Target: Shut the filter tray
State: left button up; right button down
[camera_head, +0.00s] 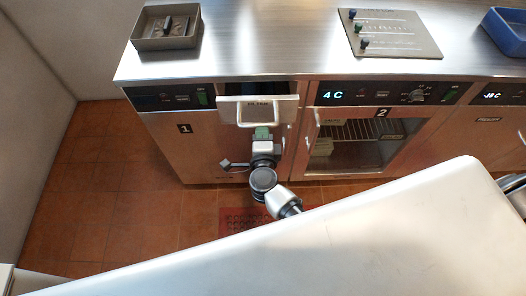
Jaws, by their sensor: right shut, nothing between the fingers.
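The filter tray (232,112) is a small metal drawer with a pale front marked with a label, in the upper part of cabinet 1. It stands out from its slot, and its dark inside shows behind the front. My right gripper (263,131) is shut and empty. Its greenish fingertips are just below and in front of the tray's front, by the handle; I cannot tell whether they touch it. My left gripper is not in view.
A steel counter (270,40) runs above the cabinets. It holds a grey box (165,43), a board with knobs (390,33) and a blue bin (506,30). A glass-door fridge marked 2 (358,148) is right of the tray. Tiled floor (110,190) is clear at left.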

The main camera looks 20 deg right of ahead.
aim_at(262, 112)
jog(key=x, duration=0.5)
jog(key=r+x, duration=0.1)
jog(key=x, duration=0.1)
jog(key=shift+w+d+f, duration=0.1)
jog(key=shift+w+f, duration=0.05)
jog(key=shift+w, duration=0.3)
jog(key=shift+d, duration=0.1)
jog(key=shift+w+r, duration=0.1)
jog(key=shift+r, duration=0.15)
